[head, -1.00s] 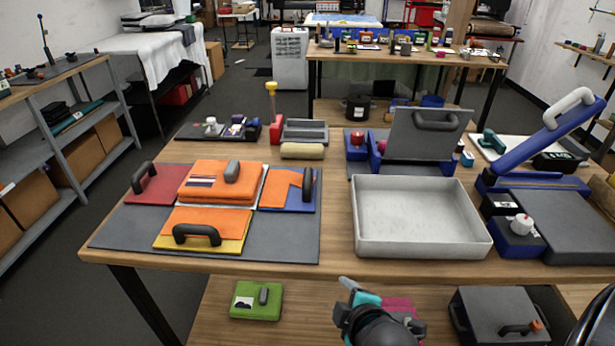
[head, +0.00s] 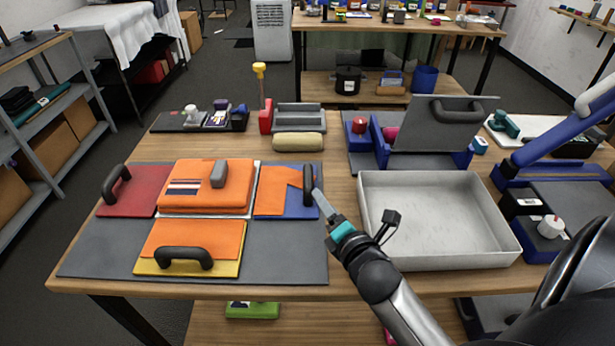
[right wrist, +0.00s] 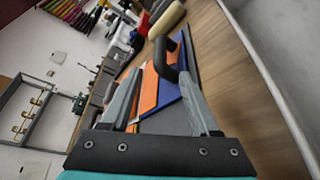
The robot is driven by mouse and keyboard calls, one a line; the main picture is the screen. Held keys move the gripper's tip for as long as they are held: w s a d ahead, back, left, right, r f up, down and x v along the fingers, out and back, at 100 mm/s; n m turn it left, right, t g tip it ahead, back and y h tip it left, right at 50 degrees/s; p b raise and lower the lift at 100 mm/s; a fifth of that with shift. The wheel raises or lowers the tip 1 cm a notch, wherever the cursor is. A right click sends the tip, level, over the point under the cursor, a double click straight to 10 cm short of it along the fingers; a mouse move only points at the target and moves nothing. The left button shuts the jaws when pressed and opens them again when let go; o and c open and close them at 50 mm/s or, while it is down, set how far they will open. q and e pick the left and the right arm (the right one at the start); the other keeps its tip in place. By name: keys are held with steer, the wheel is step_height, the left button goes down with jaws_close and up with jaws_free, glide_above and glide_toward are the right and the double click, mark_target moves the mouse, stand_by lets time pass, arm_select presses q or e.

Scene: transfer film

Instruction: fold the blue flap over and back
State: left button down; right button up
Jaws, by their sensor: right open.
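The blue flap (head: 299,206) lies flat on the right side of the grey mat (head: 275,255), with an orange piece on it and a black handle (head: 308,183) at its right edge. My right gripper (head: 319,201) is at that handle, coming in from the lower right. In the right wrist view its open fingers (right wrist: 158,80) point at the black handle (right wrist: 164,58), which shows between them. The blue flap (right wrist: 188,88) shows below the handle there. Whether a finger touches the handle I cannot tell. My left gripper is not in view.
An orange stack with a grey handle (head: 218,174) is mid-mat, between the red flap (head: 140,190) and blue flap. The yellow flap (head: 215,264) is in front. A white tray (head: 440,262) stands right of my gripper. A tan roll (head: 298,142) lies behind.

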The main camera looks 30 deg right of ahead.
mark_target(308, 179)
steer(key=b+x, duration=0.1)
steer(key=x, duration=1)
steer(key=shift+w+f+b, duration=0.15)
steer(key=shift+w+b, duration=0.15)
steer(key=shift+b, duration=0.1)
steer(key=shift+w, duration=0.45)
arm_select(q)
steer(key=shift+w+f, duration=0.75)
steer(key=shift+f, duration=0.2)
arm_select(e)
steer(key=shift+d, duration=0.1)
steer(key=shift+c, duration=0.2)
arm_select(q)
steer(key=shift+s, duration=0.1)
arm_select(e)
jaws_close()
